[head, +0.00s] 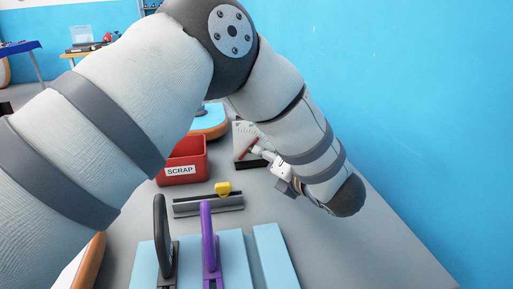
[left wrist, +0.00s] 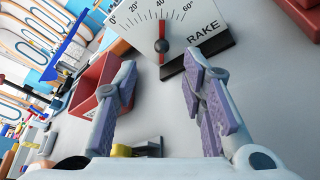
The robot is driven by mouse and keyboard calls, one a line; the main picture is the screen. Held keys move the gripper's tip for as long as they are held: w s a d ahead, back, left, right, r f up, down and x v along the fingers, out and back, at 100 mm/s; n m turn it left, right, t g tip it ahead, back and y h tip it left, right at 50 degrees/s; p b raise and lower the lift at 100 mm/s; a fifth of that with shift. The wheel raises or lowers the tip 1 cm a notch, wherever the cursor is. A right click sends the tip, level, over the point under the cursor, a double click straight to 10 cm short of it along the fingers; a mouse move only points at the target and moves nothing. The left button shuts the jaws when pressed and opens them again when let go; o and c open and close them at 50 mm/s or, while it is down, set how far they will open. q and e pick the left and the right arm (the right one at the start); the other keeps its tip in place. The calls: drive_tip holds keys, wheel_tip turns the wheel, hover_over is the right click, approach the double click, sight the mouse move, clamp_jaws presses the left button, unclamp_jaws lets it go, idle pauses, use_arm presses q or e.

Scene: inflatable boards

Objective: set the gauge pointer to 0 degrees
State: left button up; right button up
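The gauge (left wrist: 205,15) is a white plate marked RAKE with a degree scale from 0 to 60, standing on a dark base. It also shows in the head view (head: 241,130), partly behind my gripper. Its red pointer (left wrist: 162,28) turns on a dark round pivot, with its tip near the 40 mark and its tail pointing down. My left gripper (left wrist: 160,62) is open and empty, its purple-padded fingers spread to either side of the pointer's tail in the wrist view. I cannot tell whether a finger touches it. In the head view the left gripper (head: 257,149) is close to the gauge. My right gripper is not in view.
A red SCRAP bin (head: 182,162) stands left of the gauge. Nearer are a grey bar (head: 208,206) with a yellow piece (head: 223,188), then a light blue board (head: 233,255) with black (head: 160,240) and purple (head: 208,240) handles. A blue wall (head: 430,100) runs along the right.

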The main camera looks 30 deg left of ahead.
sight(249, 151)
use_arm(q)
drive_tip(key=x, duration=0.7)
drive_tip(key=shift+w+f+b, duration=0.1)
drive_tip(key=shift+f+b, duration=0.2)
drive_tip(key=shift+w+a, duration=0.25)
drive_tip(key=shift+a, duration=0.1)
clamp_jaws()
